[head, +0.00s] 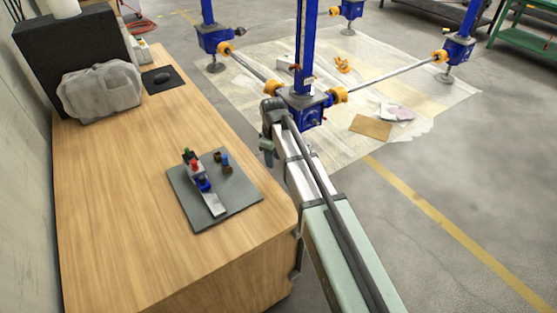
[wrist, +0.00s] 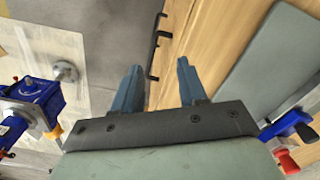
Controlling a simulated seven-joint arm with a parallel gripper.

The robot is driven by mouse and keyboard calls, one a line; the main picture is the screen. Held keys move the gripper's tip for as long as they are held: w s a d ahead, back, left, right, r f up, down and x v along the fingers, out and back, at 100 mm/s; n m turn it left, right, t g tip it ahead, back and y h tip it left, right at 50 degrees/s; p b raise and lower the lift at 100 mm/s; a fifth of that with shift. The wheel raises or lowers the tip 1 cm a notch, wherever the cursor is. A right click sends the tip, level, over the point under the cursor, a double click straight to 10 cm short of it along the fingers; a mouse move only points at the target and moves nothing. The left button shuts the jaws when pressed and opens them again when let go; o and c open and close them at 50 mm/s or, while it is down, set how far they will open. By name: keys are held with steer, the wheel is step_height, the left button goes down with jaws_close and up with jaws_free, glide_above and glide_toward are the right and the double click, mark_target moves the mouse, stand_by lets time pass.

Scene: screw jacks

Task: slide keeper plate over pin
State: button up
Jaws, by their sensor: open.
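On the grey mat (head: 245,203) lies a small fixture (head: 198,181) with blue, red and green parts and a flat silver plate (head: 214,204) at its near end. I cannot tell for sure which part is the keeper plate or the pin. A smaller blue and brown piece (head: 222,161) stands beside it. In the wrist view, the fixture's blue and red parts (wrist: 287,130) show at the lower right edge. My gripper (wrist: 159,67) is open and empty, its fingers pointing over the bench's edge, apart from the fixture. In the head view its fingertips are hard to make out.
The wooden bench (head: 120,220) carries a grey covered bundle (head: 100,90) and a black box (head: 75,50) at the back. Blue screw jacks (head: 303,103) with orange couplings and rods stand on floor sheeting beyond. The bench front is clear.

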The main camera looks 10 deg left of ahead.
steer(key=shift+d+f+m, duration=0.3)
steer(key=shift+d+f, duration=0.2)
steer(key=shift+d, duration=0.4)
